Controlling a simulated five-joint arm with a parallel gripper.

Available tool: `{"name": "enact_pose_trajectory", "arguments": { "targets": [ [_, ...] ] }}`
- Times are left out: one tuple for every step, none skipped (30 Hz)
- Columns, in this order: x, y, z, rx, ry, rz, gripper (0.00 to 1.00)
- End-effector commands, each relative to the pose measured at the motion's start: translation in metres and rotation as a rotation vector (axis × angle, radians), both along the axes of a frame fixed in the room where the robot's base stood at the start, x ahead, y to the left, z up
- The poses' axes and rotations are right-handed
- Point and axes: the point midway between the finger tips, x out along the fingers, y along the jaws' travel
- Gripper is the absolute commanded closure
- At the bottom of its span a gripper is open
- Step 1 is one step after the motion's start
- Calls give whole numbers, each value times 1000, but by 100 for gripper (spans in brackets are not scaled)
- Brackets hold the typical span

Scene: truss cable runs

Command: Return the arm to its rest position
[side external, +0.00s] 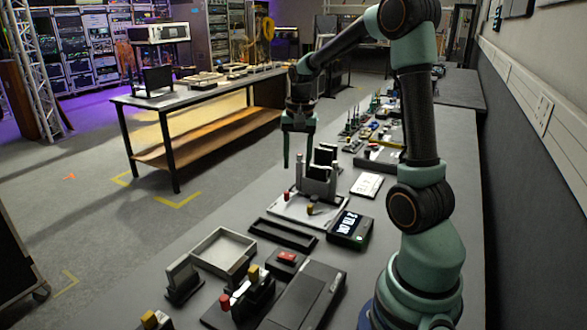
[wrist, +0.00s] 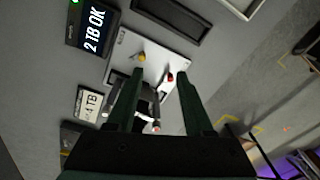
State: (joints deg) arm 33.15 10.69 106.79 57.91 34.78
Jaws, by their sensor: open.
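My gripper (side external: 299,158) hangs with its fingers pointing down, above the bench and near a grey holder (side external: 318,187) with black upright slabs in it. In the wrist view my gripper (wrist: 161,74) shows two dark green fingers spread apart with nothing held between them. My arm is raised and reaches out over the bench. The holder stands on a white plate (side external: 290,208) with a yellow and a red knob; the plate also shows beyond the fingers in the wrist view (wrist: 170,52). The fingers hide part of the holder in the wrist view.
A display box (side external: 350,228) reads "2 TB OK", and a white card (side external: 367,185) lies behind it. A black tray (side external: 283,233), a light grey tray (side external: 222,250) and a red button (side external: 287,256) are nearer. Another table (side external: 150,103) stands across the aisle.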

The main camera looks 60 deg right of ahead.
Motion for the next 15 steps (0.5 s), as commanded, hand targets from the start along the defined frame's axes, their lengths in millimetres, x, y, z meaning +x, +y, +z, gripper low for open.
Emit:
{"name": "enact_pose_trajectory", "arguments": {
  "targets": [
    [3, 21, 14, -23, -29, 88, 48],
    [4, 32, 20, -35, -43, 138, 48],
    [3, 46, 27, -49, -60, 204, 48],
    [3, 57, 32, -60, -74, 253, 48],
    [2, 67, 36, -70, -87, 302, 48],
    [0, 81, 42, -86, -105, 367, 48],
    [-2, 92, 46, -98, -119, 416, 48],
    [-4, 102, 50, -108, -133, 465, 48],
    [-7, 115, 54, -125, -151, 530, 48],
    [-10, 124, 57, -135, -165, 578, 48],
    [-13, 134, 60, -148, -178, 627, 48],
    [-17, 146, 63, -164, -199, 691, 48],
    [-20, 155, 65, -176, -213, 739, 48],
    [-24, 164, 66, -188, -228, 785, 48],
    [-29, 174, 68, -204, -247, 845, 48]
  ]
}}
